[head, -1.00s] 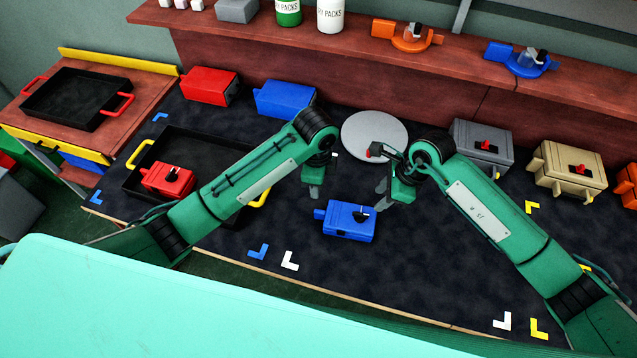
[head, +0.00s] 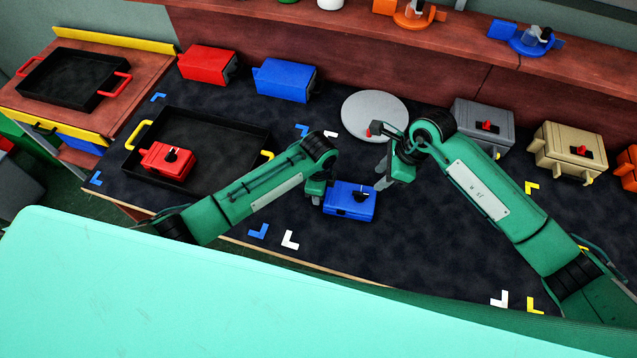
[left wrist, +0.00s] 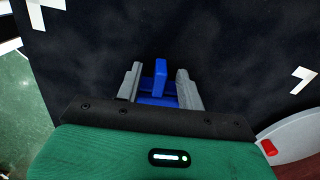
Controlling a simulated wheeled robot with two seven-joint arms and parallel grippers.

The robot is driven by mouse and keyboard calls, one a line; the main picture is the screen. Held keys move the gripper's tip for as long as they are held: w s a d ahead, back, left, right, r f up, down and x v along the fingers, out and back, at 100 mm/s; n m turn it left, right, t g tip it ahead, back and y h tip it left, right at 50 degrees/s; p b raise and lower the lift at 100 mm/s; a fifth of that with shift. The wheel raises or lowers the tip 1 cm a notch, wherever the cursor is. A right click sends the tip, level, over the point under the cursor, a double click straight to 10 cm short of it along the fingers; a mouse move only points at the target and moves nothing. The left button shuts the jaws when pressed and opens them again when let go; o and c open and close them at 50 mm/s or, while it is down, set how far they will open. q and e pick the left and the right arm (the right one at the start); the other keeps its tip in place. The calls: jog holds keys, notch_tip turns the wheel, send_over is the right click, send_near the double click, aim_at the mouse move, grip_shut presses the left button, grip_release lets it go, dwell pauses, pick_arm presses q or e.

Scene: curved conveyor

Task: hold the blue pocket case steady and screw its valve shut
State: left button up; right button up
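The blue pocket case (head: 345,207) lies on the dark table mat in front of me, with a black-and-white valve handle (head: 361,196) on its top. My left gripper (head: 317,194) is at the case's left end. In the left wrist view the left gripper's two fingers (left wrist: 160,86) stand apart on either side of the case's blue tab (left wrist: 160,72), with a gap on each side. My right gripper (head: 383,178) is just right of and behind the case, apart from the valve. One grey finger shows clearly; its opening cannot be made out.
A red case (head: 165,162) sits in a black tray (head: 225,145) at left. A grey disc (head: 375,105) lies behind the grippers. Red (head: 207,64) and blue (head: 284,79) boxes are at the back, grey (head: 482,118) and tan (head: 567,150) cases at right.

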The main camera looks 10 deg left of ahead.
aim_at(362, 193)
pick_arm(q)
jog(key=shift+f, duration=0.2)
jog(key=shift+c, duration=0.2)
jog(key=c, duration=0.8)
dwell(0.5)
pick_arm(e)
jog(key=shift+c, duration=0.6)
jog(key=shift+m, duration=0.4)
jog(key=x, duration=0.9)
jog(key=shift+f, duration=0.15)
